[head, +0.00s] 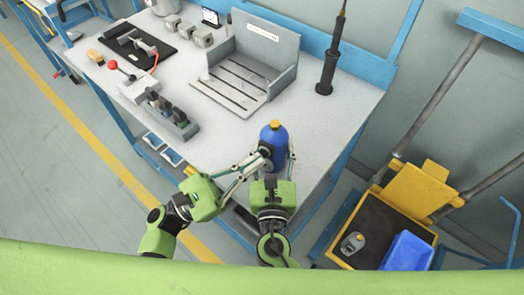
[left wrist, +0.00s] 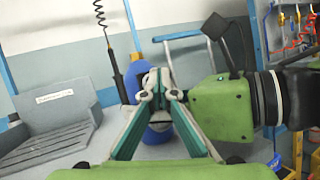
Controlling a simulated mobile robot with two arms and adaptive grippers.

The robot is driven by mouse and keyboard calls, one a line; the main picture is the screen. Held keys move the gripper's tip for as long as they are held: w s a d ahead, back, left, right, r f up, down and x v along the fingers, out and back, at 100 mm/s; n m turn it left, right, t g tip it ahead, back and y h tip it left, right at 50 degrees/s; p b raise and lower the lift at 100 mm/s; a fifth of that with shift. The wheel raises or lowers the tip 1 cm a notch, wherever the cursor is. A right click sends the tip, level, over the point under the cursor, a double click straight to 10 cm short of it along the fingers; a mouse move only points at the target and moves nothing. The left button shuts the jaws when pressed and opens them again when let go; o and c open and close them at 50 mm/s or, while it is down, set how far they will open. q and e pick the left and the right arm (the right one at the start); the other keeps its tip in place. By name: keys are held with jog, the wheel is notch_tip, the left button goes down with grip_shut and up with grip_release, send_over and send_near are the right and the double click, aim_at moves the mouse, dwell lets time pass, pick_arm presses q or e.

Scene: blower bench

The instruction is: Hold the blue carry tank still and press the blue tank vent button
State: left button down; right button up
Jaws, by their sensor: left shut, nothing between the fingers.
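The blue carry tank (head: 274,137), with an orange-yellow cap (head: 275,124), stands upright at the bench's near right end. It also shows in the left wrist view (left wrist: 142,69), partly behind the fingers. My left gripper (head: 265,157) is shut and empty, its tips at the tank's left front side; in the left wrist view its closed tips (left wrist: 158,88) overlap the tank. Whether they touch it is unclear. My right gripper (head: 279,161) comes from the near side, its fingers on both sides of the tank, seemingly closed on it. I cannot make out the vent button; the fingers cover that area.
A grey slotted fixture (head: 240,80) stands behind the tank, and a black rod-shaped tool (head: 328,72) stands at the back right. A row of dark sockets (head: 173,115) lies to the left. A yellow cart (head: 415,190) with a blue bin (head: 407,252) is right of the bench.

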pick_arm(q)
jog(key=shift+s+a, duration=0.2)
jog(key=shift+s, duration=0.25)
pick_arm(e)
jog(key=shift+f, duration=0.15)
pick_arm(q)
jog(key=s+a, duration=0.1)
jog(key=s, duration=0.2)
jog(key=s+a, duration=0.1)
jog(key=shift+s+a, duration=0.15)
jog(key=shift+a, duration=0.15)
pick_arm(e)
jog(key=o, duration=1.7)
jog(key=shift+s, duration=0.1)
